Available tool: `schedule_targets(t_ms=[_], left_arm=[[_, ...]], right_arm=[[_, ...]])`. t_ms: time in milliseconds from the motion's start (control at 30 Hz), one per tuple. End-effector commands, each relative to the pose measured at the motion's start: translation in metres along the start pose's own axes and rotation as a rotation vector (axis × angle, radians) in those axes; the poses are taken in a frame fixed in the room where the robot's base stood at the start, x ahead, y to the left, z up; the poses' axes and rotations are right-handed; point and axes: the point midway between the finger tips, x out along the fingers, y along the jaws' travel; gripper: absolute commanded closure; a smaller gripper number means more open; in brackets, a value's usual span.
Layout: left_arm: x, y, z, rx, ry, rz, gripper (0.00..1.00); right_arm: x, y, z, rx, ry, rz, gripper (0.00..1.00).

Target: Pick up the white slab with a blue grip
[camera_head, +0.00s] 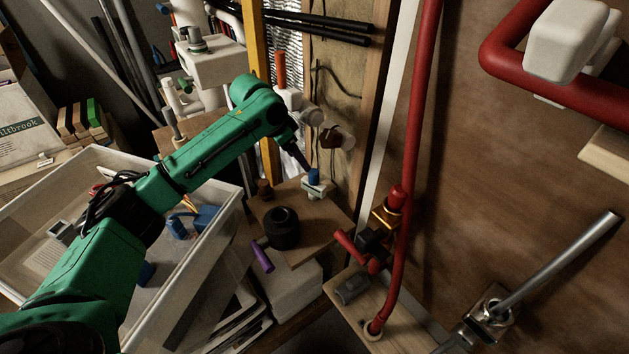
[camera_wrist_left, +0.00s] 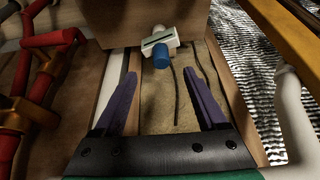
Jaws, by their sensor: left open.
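The white slab (camera_head: 316,190) with its blue grip (camera_head: 314,176) sits near the back edge of a small wooden shelf in the head view. In the left wrist view the white slab (camera_wrist_left: 158,38) shows at top centre, with a dark slot in it, and the blue cylindrical grip (camera_wrist_left: 161,57) points toward me. My left gripper (camera_head: 302,160) is close to the blue grip, just above and left of it in the head view. In the wrist view its two purple fingers (camera_wrist_left: 163,75) are spread and empty, with the grip beyond their tips. My right gripper is not in view.
A dark round object (camera_head: 283,228) and a purple-handled tool (camera_head: 262,257) are on or by the shelf (camera_head: 315,240). A red pipe (camera_head: 411,130) with a valve runs to the right. A clear bin (camera_head: 225,225) stands left, under my left arm. A yellow post (camera_head: 256,60) stands behind.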

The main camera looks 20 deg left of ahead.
Motion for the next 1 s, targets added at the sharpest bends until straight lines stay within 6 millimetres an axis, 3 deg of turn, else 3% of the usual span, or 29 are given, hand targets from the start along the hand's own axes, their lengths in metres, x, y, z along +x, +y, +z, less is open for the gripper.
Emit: schedule_targets(t_ms=[133,500,733,767,933,1000], left_arm=[[0.033,0.000,-0.001,0.000,-0.001,0.001,0.25],[0.092,0.002,-0.002,0.001,-0.001,0.001,0.25],[0.097,0.002,-0.001,0.002,0.000,0.000,0.25],[0.097,0.002,-0.001,0.002,0.000,0.000,0.33],[0.097,0.002,-0.001,0.002,0.000,0.000,0.98],[0.096,0.002,-0.001,0.002,0.000,0.000,1.00]], right_arm=[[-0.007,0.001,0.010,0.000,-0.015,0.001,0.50],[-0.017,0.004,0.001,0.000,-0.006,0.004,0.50],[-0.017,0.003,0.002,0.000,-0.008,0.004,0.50],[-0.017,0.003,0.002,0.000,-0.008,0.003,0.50],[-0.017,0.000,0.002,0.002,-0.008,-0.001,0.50],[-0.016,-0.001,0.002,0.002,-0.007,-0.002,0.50]])
